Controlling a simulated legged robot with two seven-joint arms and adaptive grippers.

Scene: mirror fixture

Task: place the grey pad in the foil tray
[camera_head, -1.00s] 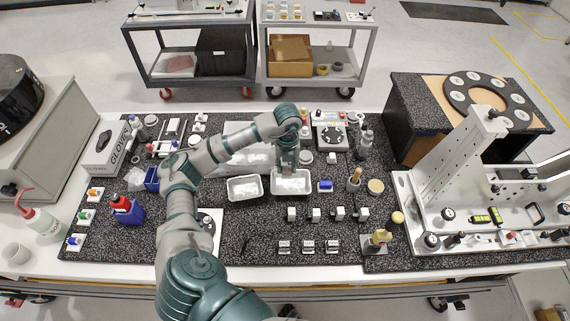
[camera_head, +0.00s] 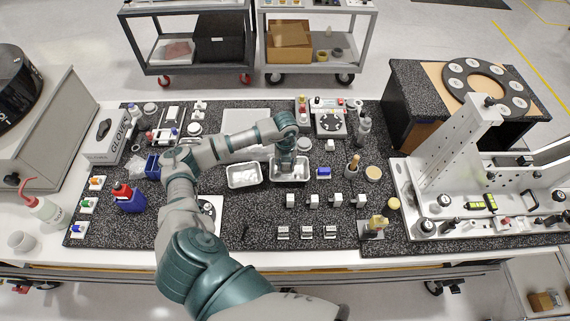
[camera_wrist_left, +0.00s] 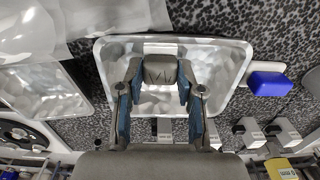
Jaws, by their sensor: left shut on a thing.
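My left gripper (camera_head: 286,172) reaches down over the right-hand foil tray (camera_head: 304,178) in the head view. In the left wrist view the gripper (camera_wrist_left: 160,84) is shut on the grey pad (camera_wrist_left: 158,69), a small dark grey block between the fingertips. The pad is over the inside of the shiny foil tray (camera_wrist_left: 239,52); whether it touches the tray floor I cannot tell. In the head view the pad is hidden by the gripper. My right gripper is not in view.
A second foil tray (camera_head: 244,184) stands just left. A blue block (camera_head: 324,173) is close on the right; it also shows in the left wrist view (camera_wrist_left: 270,83). Several small metal blocks stand in front of the trays. A bottle with a red cap (camera_head: 128,200) is at left.

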